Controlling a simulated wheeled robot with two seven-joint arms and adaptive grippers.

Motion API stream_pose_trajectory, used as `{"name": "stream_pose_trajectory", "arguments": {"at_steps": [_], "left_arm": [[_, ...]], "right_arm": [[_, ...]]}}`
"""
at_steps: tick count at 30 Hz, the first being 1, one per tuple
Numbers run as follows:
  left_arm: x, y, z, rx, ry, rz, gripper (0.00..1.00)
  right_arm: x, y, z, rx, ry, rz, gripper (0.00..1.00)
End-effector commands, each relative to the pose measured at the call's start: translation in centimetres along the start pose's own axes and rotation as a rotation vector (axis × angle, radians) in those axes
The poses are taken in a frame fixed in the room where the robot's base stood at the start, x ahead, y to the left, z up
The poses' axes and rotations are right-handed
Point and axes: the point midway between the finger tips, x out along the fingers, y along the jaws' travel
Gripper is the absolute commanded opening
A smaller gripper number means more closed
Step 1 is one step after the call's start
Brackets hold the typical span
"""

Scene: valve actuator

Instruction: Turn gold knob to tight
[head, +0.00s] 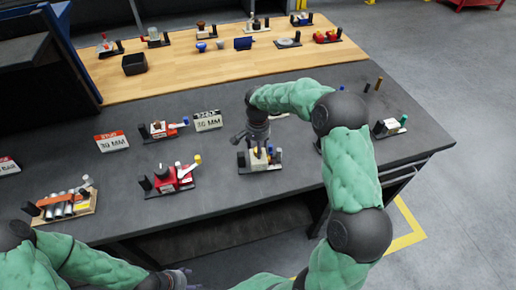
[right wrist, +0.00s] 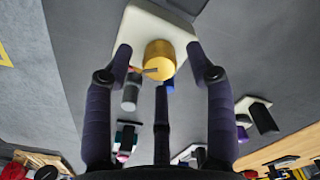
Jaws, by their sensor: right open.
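The gold knob (right wrist: 160,56) sits on a pale block (right wrist: 150,22) in the right wrist view, with a small dark pointer mark on its face. My right gripper (right wrist: 159,60) is open, its fingers spread on either side of the knob with visible gaps. In the head view the knob's unit (head: 259,160) stands on the grey table, and my right gripper (head: 252,138) points down just above it, partly hiding it. My left gripper (head: 175,279) is low at the bottom edge, off the table front; its fingers are too unclear to read.
A red valve unit (head: 177,178) stands to the left on the grey table (head: 230,195). A unit with a green-topped post (head: 390,127) is at the right. Bare table lies between the units.

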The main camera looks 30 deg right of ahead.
Motion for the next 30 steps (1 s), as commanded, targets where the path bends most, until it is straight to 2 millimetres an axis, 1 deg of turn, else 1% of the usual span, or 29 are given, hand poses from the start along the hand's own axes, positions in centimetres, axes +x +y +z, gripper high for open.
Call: {"name": "stream_pose_trajectory", "arguments": {"at_steps": [9,15,18,21,30], "left_arm": [[0.0,0.0,0.0,0.0,0.0,0.0,0.61],[0.0,0.0,0.0,0.0,0.0,0.0,0.61],[0.0,0.0,0.0,0.0,0.0,0.0,0.61],[0.0,0.0,0.0,0.0,0.0,0.0,0.61],[0.0,0.0,0.0,0.0,0.0,0.0,0.61]], "right_arm": [[-6.1,-0.1,-0.1,0.001,0.004,-0.004,0.56],[-9.3,-0.1,-0.1,0.0,0.002,-0.002,0.56],[-10.3,-0.1,0.0,-0.001,0.002,-0.001,0.56],[-10.8,0.0,0.0,-0.001,0.001,0.0,0.56],[-11.0,0.0,0.0,0.0,0.0,0.0,0.56]]}}
